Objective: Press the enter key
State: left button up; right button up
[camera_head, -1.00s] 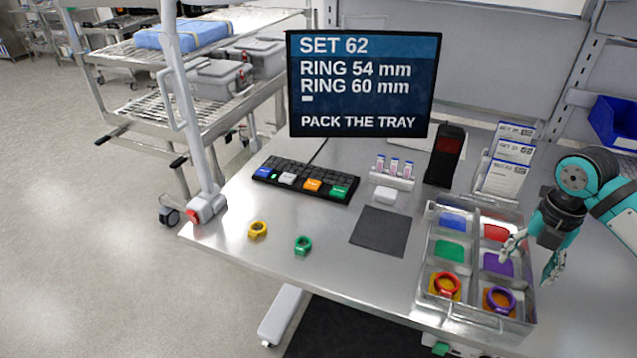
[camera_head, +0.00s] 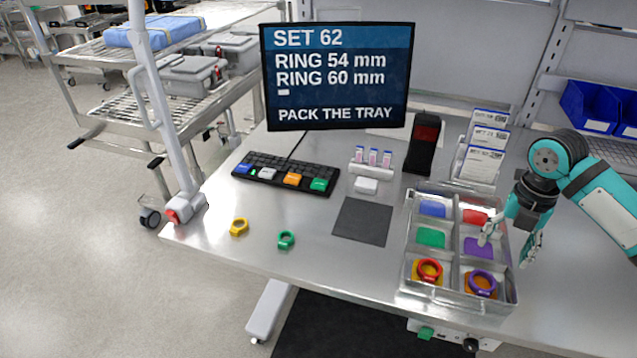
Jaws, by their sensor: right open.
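The black keyboard (camera_head: 283,173) lies on the steel table, left of centre and in front of the screen. Its front row has blue (camera_head: 243,168), white (camera_head: 267,174), orange (camera_head: 293,179) and green (camera_head: 319,184) keys. Their labels are too small to read, so I cannot tell which is enter. My right gripper (camera_head: 506,246) is open and empty over the right side of the compartment tray (camera_head: 407,235), far to the right of the keyboard. My left gripper is not in view.
The screen (camera_head: 338,75) reads SET 62, RING 54 mm, RING 60 mm, PACK THE TRAY. The tray holds a red ring (camera_head: 428,270) and a purple ring (camera_head: 482,284). A yellow ring (camera_head: 239,227) and a green ring (camera_head: 286,240) lie before the keyboard. A vial rack (camera_head: 371,166) stands right of it.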

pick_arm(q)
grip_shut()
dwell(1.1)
